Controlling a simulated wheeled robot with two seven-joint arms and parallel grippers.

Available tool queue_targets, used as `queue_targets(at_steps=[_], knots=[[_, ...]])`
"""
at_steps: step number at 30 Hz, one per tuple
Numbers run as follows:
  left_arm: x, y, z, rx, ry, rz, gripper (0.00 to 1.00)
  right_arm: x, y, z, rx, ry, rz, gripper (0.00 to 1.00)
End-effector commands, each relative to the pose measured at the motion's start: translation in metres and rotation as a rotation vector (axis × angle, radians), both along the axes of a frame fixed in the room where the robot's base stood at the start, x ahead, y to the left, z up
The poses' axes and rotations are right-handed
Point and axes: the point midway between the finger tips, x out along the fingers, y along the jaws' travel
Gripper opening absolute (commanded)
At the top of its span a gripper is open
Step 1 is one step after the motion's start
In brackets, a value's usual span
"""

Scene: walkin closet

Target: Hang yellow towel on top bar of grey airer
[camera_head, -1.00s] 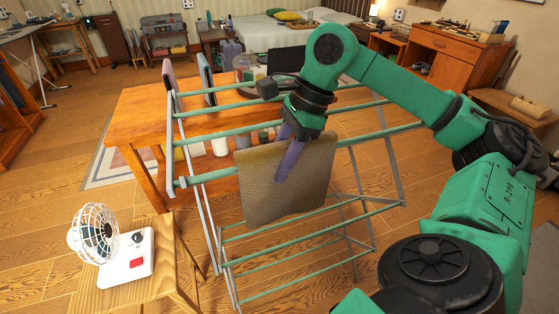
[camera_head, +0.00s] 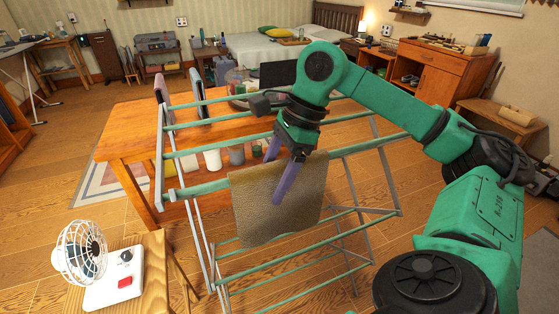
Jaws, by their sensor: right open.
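The towel (camera_head: 252,205), a dull brownish yellow, hangs over the near top bar of the airer (camera_head: 202,190). Its front side drops below the bar as a flat sheet; its back side is hidden. The airer is a metal frame with green bars, standing upright on the floor. My right gripper (camera_head: 274,180) points down at the towel's top edge. Its purple fingers are apart, one in front of the towel and the other near or behind the bar. I cannot tell whether they touch the cloth. My left gripper is out of view.
A wooden table (camera_head: 120,140) with bottles below stands behind the airer. A stool (camera_head: 150,285) at front left carries a small fan (camera_head: 82,252) and a white box with a red button (camera_head: 115,280). Wooden floor right of the airer is partly open.

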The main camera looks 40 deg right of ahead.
Motion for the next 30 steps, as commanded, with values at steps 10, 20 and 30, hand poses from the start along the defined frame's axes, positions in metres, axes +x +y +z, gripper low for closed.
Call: queue_targets(at_steps=[10,20,30], knots=[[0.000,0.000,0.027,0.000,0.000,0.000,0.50,-0.011,-0.032,0.090,0.006,-0.005,0.000,0.76],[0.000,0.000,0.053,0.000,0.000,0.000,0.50,-0.018,-0.052,0.132,0.001,-0.001,0.000,0.76],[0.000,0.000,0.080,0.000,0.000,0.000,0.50,-0.018,-0.052,0.159,0.001,-0.002,-0.001,0.76]])
